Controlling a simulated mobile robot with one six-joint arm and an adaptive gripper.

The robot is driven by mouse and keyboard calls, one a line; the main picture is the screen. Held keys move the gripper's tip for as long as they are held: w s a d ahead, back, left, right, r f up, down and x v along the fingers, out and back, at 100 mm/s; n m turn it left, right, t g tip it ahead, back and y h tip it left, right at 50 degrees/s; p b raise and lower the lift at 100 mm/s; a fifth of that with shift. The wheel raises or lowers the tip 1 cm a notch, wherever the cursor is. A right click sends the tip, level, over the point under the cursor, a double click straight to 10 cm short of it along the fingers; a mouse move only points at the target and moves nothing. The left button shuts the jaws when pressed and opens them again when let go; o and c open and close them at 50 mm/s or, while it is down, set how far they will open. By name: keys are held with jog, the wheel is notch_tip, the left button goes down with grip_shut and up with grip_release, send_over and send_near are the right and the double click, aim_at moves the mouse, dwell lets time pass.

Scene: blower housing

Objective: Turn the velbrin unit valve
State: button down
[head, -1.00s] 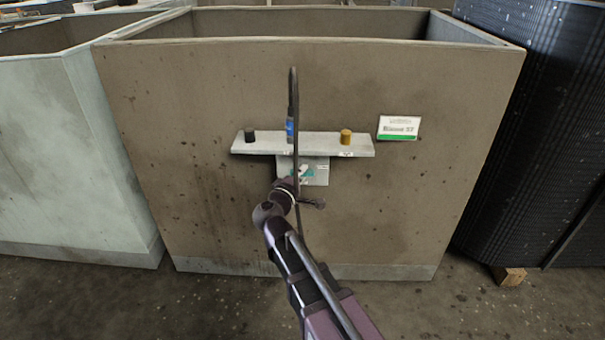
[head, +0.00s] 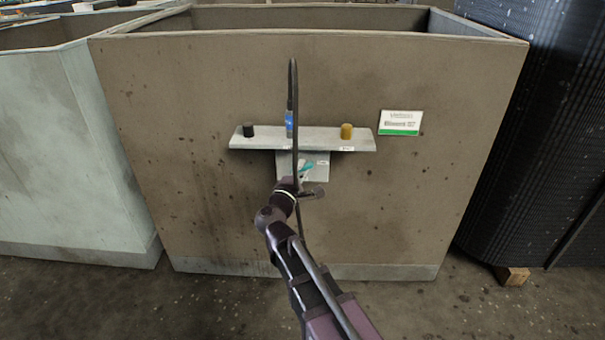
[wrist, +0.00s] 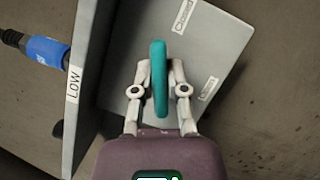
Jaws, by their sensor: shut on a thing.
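The valve has a teal handle (wrist: 159,78) standing out from a grey plate (wrist: 222,45). My gripper (wrist: 159,80) is shut on the handle, with one pale finger on each side of it. The handle points nearly straight up in the wrist view. In the head view the teal handle (head: 307,167) shows slanted in front of the plate (head: 318,172), under the shelf. My wrist and a black cable hide part of it there. The plate carries two small labels; the upper one seems to read "Closed", the lower is unclear.
A grey shelf (head: 335,139) above the valve carries a black knob (head: 248,132), a blue connector (head: 289,124) with a looping cable, and a yellow-brown knob (head: 346,131). A sign (head: 400,122) hangs right. A "LOW" label (wrist: 73,86) marks the shelf edge.

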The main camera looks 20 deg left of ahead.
jog(key=n+t+y+b, duration=0.1)
jog(key=n, duration=0.2)
jog(key=n+t+y+b, duration=0.1)
jog(key=n, duration=0.3)
jog(key=shift+f, duration=0.1)
jog(key=n+y, duration=0.2)
jog(key=n, duration=0.1)
jog(key=n+y+b, duration=0.1)
jog(key=n+y, duration=0.1)
jog(key=n, duration=0.2)
jog(key=shift+t+b, duration=0.3)
jog(key=shift+n, duration=0.4)
jog(key=c, duration=0.7)
grip_release()
jog(key=shift+o, duration=0.2)
jog(key=shift+m, duration=0.4)
